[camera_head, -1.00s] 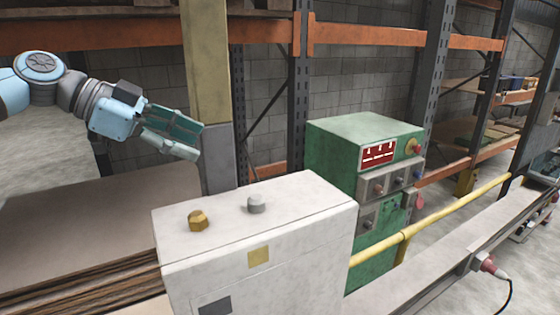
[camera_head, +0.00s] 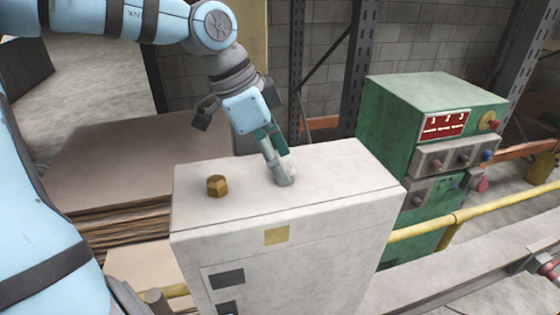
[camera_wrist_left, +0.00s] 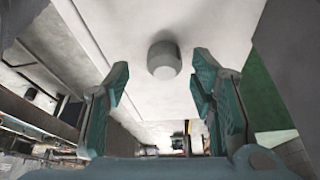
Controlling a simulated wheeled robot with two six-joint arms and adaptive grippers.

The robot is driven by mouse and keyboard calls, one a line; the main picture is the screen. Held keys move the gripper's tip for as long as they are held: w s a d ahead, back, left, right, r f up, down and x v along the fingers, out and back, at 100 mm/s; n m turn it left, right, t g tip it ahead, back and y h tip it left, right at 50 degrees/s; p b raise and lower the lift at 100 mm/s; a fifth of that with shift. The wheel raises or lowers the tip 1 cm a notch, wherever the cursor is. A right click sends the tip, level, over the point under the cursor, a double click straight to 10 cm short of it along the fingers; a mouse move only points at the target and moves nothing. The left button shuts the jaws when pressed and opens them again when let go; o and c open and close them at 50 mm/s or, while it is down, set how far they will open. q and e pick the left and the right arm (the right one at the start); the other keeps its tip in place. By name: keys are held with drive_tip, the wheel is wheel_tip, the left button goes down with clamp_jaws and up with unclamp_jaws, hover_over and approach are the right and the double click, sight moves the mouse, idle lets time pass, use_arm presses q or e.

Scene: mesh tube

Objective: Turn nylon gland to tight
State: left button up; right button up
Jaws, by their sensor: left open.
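The nylon gland, pale grey and round, stands on top of the white cabinet (camera_head: 340,168). In the head view the nylon gland (camera_head: 292,170) is mostly hidden behind my left gripper (camera_head: 281,163). In the left wrist view the nylon gland (camera_wrist_left: 164,60) lies ahead, centred between the two teal fingers of my left gripper (camera_wrist_left: 160,82). The fingers are spread and empty, with a gap on each side of the gland. I cannot tell whether the fingertips reach down around it. My right gripper is not in view.
A brass hex gland (camera_head: 217,186) stands on the cabinet top, left of the nylon one. A green control box (camera_head: 400,120) with knobs stands to the right, near a yellow rail (camera_head: 420,228). Stacked brown sheets (camera_head: 120,150) lie at the left.

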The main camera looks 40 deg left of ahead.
sight(288, 164)
use_arm(q)
drive_tip(key=shift+w+d+f, duration=0.15)
drive_tip(key=shift+w+f, duration=0.3)
drive_tip(key=shift+w, duration=0.15)
drive_tip(key=shift+w+d+f, duration=0.1)
drive_tip(key=shift+w+f, duration=0.3)
drive_tip(key=shift+w, duration=0.2)
drive_tip(key=shift+s+a+r, duration=0.1)
drive_tip(key=shift+s+r, duration=0.05)
drive_tip(key=shift+s, duration=0.45)
drive_tip(key=shift+c, duration=0.2)
drive_tip(key=shift+s, duration=0.25)
drive_tip(key=c, duration=0.7)
drive_tip(key=shift+w+a, duration=0.1)
drive_tip(key=shift+c, duration=2)
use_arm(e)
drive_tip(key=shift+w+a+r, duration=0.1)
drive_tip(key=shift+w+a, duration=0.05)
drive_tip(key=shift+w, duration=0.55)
